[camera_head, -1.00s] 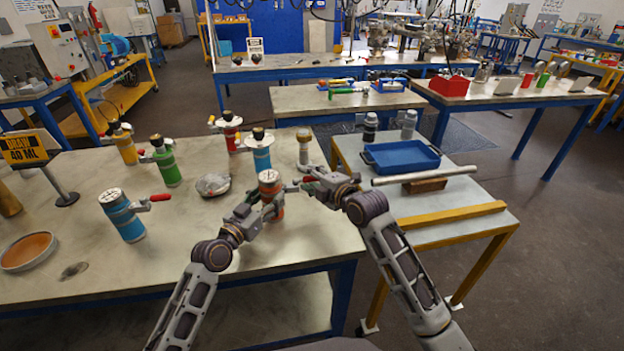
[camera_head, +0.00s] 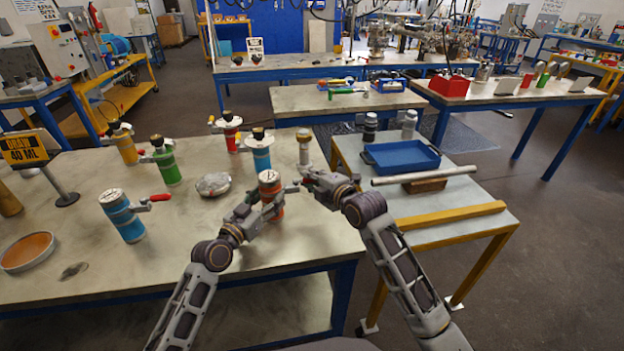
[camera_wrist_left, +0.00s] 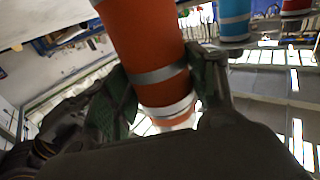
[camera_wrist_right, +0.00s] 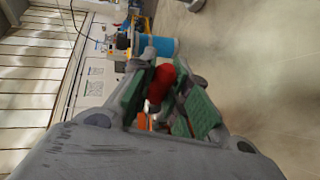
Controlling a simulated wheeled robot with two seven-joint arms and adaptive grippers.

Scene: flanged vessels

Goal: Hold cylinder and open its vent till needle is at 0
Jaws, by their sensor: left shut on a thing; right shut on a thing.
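The orange cylinder (camera_head: 270,186) with a pale dial on top stands upright near the table's right front. My left gripper (camera_head: 262,212) is shut around its body; the left wrist view shows the orange body (camera_wrist_left: 146,50) with grey bands between the fingers (camera_wrist_left: 165,85). My right gripper (camera_head: 300,185) is at the cylinder's right side. In the right wrist view its green-padded fingers (camera_wrist_right: 170,100) are shut on the red vent handle (camera_wrist_right: 160,84). The needle on the dial is too small to read.
A blue banded cylinder (camera_head: 121,214) with a red handle stands to the left. Green (camera_head: 166,162), light blue (camera_head: 261,152) and other cylinders stand behind. A glass-like dish (camera_head: 213,184) lies between them. A side table with a blue tray (camera_head: 401,157) is at right.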

